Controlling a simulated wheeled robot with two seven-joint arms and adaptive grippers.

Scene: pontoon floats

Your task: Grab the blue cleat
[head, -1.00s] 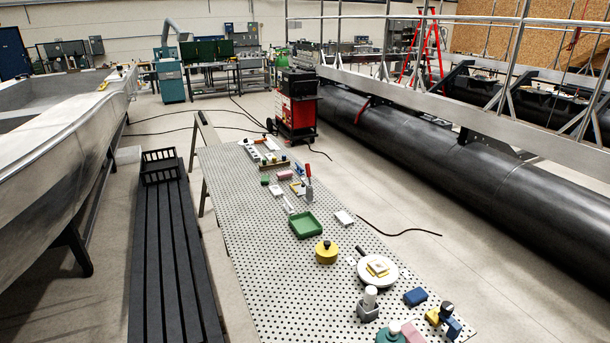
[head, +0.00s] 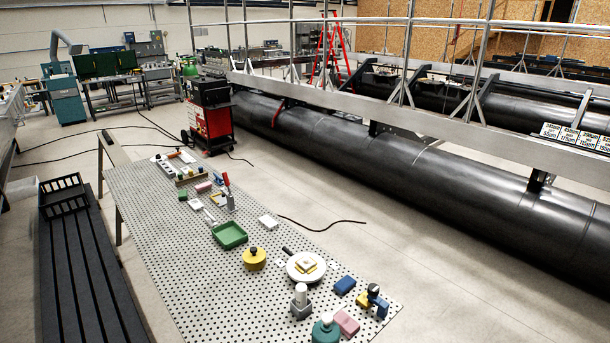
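The perforated table (head: 215,290) carries several small objects. A blue block-like piece (head: 345,285) lies flat near its right edge. A second blue piece (head: 379,303) with a dark rounded top stands close to the right corner, against a yellow piece (head: 364,299). I cannot tell from their shapes which of the two is the cleat. Neither of my grippers is in view, and nothing is touching the blue pieces.
Near the blue pieces are a pink block (head: 346,323), a teal round item (head: 325,330), a grey-and-white post (head: 300,302) and a white disc (head: 306,267). A green tray (head: 230,235) lies farther back. A black slatted bench (head: 85,280) runs along the left.

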